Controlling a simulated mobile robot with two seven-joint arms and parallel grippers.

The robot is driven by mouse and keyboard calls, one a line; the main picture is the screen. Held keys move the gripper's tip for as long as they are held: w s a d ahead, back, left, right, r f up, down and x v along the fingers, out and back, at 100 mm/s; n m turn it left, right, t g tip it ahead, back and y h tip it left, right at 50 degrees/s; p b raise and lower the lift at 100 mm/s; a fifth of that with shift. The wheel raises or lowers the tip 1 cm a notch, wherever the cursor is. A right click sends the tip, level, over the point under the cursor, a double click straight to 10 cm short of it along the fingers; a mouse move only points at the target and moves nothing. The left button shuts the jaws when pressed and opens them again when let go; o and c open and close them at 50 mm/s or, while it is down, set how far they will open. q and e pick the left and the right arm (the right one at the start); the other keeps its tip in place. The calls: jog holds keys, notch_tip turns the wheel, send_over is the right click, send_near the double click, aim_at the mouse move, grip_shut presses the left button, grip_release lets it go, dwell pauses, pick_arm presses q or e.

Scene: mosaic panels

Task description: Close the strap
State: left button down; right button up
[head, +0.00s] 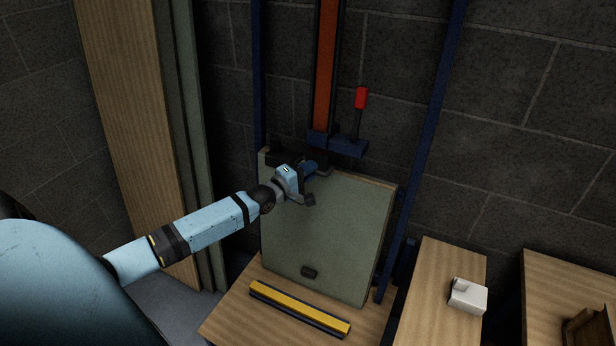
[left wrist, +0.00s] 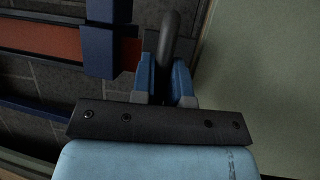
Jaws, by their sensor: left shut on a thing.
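An orange strap (head: 326,70) hangs down the block wall and ends at a blue bracket (head: 348,147) above the grey-green panel (head: 330,240). A red-handled lever (head: 361,98) stands up from this bracket. My left gripper (head: 312,170) is at the panel's top edge, just below the bracket. In the left wrist view its blue fingers (left wrist: 165,80) are shut on a dark curved loop (left wrist: 176,30). The orange strap (left wrist: 45,42) and a blue block (left wrist: 105,40) lie beside the loop there. My right gripper is not in view.
Blue uprights (head: 425,130) flank the panel. A yellow-topped bar (head: 300,306) lies on the wooden surface in front. A white block (head: 468,296) rests on a wooden top to the right. Tall boards (head: 125,120) lean at the left.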

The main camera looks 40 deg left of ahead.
pick_arm(q)
jog(key=shift+w+a+r+p, duration=0.15)
jog(key=shift+r+p, duration=0.15)
jog(key=shift+r, duration=0.7)
jog(key=c, duration=1.1)
grip_release()
jog(key=shift+c, duration=0.2)
jog(key=shift+s+f, duration=0.2)
jog(key=shift+s, duration=0.15)
jog(key=s+a, duration=0.2)
jog(key=s, duration=1.1)
jog(key=shift+f+b, duration=0.3)
jog(key=shift+f, duration=0.05)
